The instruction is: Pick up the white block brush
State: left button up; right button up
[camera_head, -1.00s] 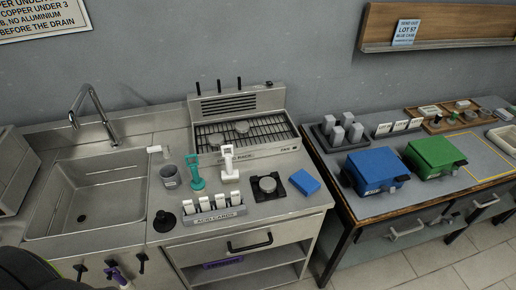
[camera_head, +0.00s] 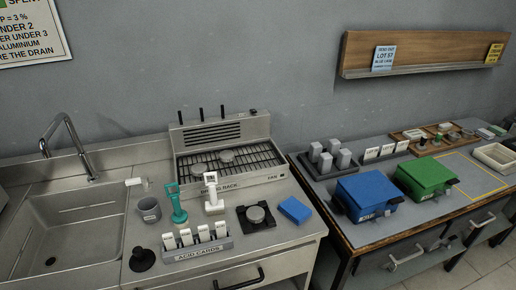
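A white brush with a block-shaped base (camera_head: 214,207) stands upright on the steel counter, in front of the drying rack. Its handle rises from the block. It looks like the white block brush. A teal brush (camera_head: 178,205) stands close to its left. Neither of my grippers is in view, and nothing touches the white brush.
A grey cup (camera_head: 149,210) and black plunger-like item (camera_head: 142,260) stand left. The card holder (camera_head: 198,250) is in front of the brushes; a black-based device (camera_head: 257,216) and blue block (camera_head: 295,210) are right. The sink (camera_head: 75,230) is far left.

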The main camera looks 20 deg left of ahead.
aim_at(214, 207)
jog(key=u, duration=0.3)
jog(key=i+l+u, duration=0.15)
jog(key=l+u, duration=0.2)
jog(key=i+l+u, duration=0.15)
jog(key=l+u, duration=0.55)
jog(key=l, duration=0.2)
